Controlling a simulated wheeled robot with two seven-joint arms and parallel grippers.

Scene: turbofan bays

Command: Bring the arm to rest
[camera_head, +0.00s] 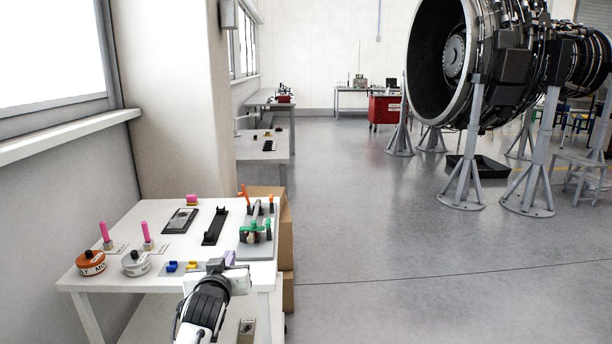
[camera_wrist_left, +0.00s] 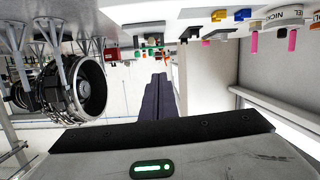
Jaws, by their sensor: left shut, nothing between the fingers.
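My left arm (camera_head: 207,305) comes in from the bottom of the head view, in front of the near white bench. My left gripper (camera_head: 222,263) is at the bench's front edge, to the right of the small blue and yellow blocks. In the left wrist view the two dark fingers (camera_wrist_left: 157,97) lie together, shut with nothing between them. That view is upside down, with the bench items along its top. My right gripper is not in view.
The white bench (camera_head: 130,222) holds an orange tin (camera_head: 90,262), a grey tin (camera_head: 136,262), pink-topped pegs, black trays and a green-clamped fixture (camera_head: 256,231). The turbofan (camera_head: 455,60) stands on grey stands. Open floor (camera_head: 400,260) lies to the right.

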